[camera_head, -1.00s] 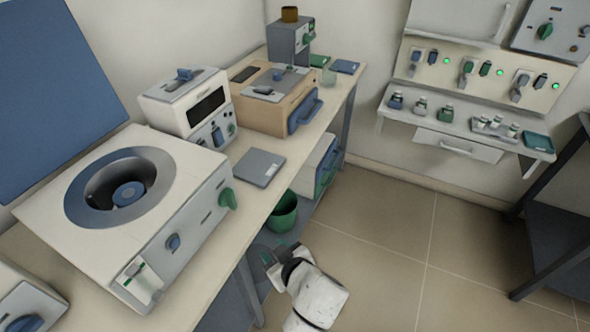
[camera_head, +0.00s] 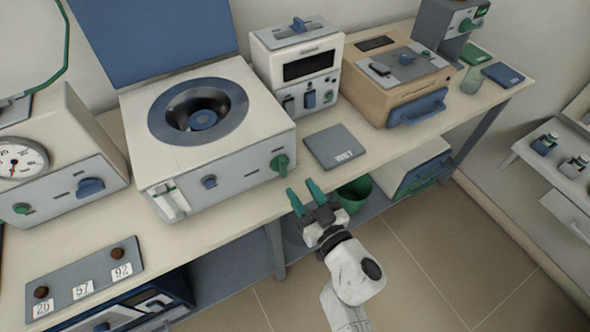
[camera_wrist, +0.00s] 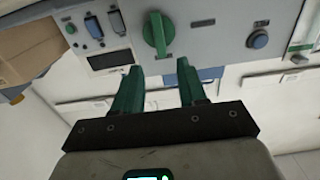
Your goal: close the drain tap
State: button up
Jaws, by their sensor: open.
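A green handle (camera_head: 280,163) sits at the right end of the front panel of a cream machine with a round well (camera_head: 200,112). It is the likeliest drain tap, though no label confirms this. In the wrist view the green handle (camera_wrist: 157,33) is a round knob with a raised bar, roughly upright in that picture. My gripper (camera_head: 302,190) is open and empty, in front of and slightly below the handle, its green fingers pointing at the panel. In the wrist view the gripper (camera_wrist: 158,72) has the handle beyond the gap between its fingertips, apart from them.
A blue knob (camera_head: 209,182) and a white fitting (camera_head: 168,201) share the panel. A grey pad (camera_head: 334,147) lies on the bench to the right. A green bin (camera_head: 353,194) stands below, close to my gripper. The floor (camera_head: 430,245) at the right is clear.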

aim_at(284, 166)
jog(key=b+x, duration=0.2)
jog(key=x, duration=0.5)
jog(key=shift+w+a, duration=0.1)
jog(key=shift+a, duration=0.05)
grip_shut()
